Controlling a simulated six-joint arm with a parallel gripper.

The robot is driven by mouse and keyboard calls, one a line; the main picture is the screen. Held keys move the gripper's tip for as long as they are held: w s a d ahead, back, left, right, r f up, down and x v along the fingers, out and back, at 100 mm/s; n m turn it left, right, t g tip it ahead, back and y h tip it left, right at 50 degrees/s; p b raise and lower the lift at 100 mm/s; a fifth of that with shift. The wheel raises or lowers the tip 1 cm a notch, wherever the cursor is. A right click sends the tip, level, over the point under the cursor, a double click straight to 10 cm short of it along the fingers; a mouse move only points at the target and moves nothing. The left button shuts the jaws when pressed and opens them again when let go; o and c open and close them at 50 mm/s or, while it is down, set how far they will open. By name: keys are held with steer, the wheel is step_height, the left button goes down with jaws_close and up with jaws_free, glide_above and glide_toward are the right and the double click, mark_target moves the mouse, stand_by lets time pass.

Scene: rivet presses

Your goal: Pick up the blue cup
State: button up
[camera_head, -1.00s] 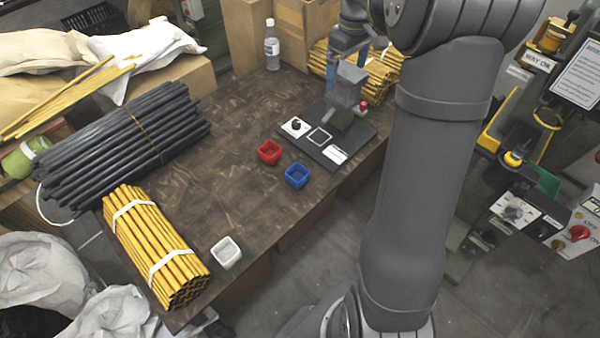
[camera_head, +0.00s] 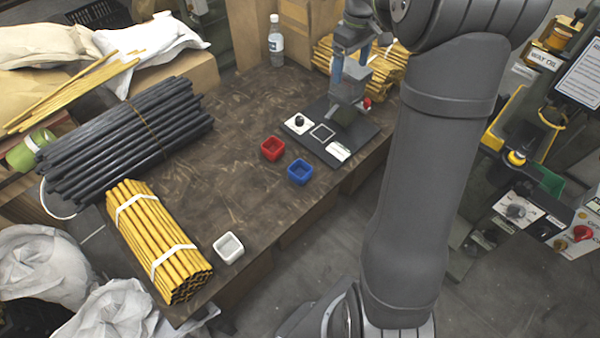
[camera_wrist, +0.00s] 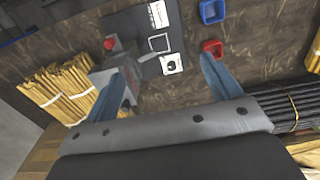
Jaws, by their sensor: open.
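The blue cup (camera_head: 299,172) is small, square and open-topped, upright on the dark wooden table near its right edge. It shows at the top of the wrist view (camera_wrist: 212,11). My gripper (camera_wrist: 165,78) is open, with its two blue fingers spread and nothing between them. In the head view it is at the far end of the table, over the area of the press, well away from the blue cup and partly hidden by my arm. In the wrist view the blue cup lies beyond the right fingertip.
A red cup (camera_head: 273,148) stands close beside the blue one. A small press on a dark plate (camera_head: 347,142) is behind them. A white cup (camera_head: 229,248), yellow rods (camera_head: 155,240), black rods (camera_head: 125,135) and a bottle (camera_head: 276,42) also stand or lie on the table. The table's middle is clear.

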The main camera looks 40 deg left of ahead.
steer(key=h, duration=0.2)
glide_above(301, 177)
steer(key=a, duration=0.2)
steer(key=shift+n, duration=0.4)
step_height(301, 177, down, 26)
steer(key=shift+d+f, duration=0.1)
steer(key=shift+f, duration=0.1)
steer(key=shift+d+f, duration=0.2)
steer(key=shift+f, duration=0.75)
steer(key=shift+d+f, duration=0.25)
steer(key=shift+f, duration=0.75)
steer(key=shift+d+f, duration=0.2)
steer(key=shift+f, duration=0.75)
steer(key=c, duration=1.1)
